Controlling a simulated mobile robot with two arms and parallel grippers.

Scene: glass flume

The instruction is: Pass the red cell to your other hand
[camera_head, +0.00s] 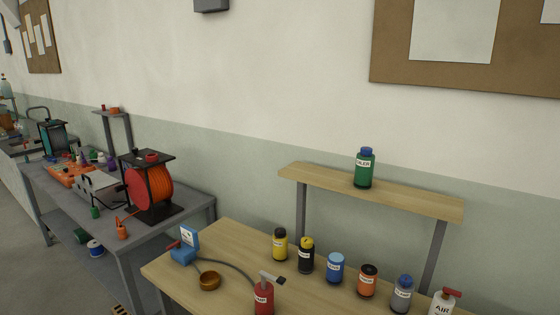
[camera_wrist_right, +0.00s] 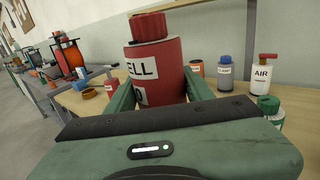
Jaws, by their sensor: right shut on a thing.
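The red cell (camera_wrist_right: 158,68) is a red cylinder with a ribbed red cap and a white label, of which "ELL" is legible. It fills the middle of the right wrist view. My right gripper (camera_wrist_right: 161,92) is shut on it, with one green finger on each side of its body. The cell's lower end is hidden behind the gripper's body. Neither gripper nor the held cell shows in the head view. My left gripper is in neither view.
The wooden bench (camera_head: 222,240) carries a red nozzle-topped bottle (camera_head: 264,298), a copper bowl (camera_head: 209,281), a blue box (camera_head: 182,254) and several labelled bottles. A green bottle (camera_head: 364,169) stands on the raised shelf (camera_head: 410,196). A cluttered grey table (camera_head: 190,204) with an orange reel (camera_head: 150,188) stands left.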

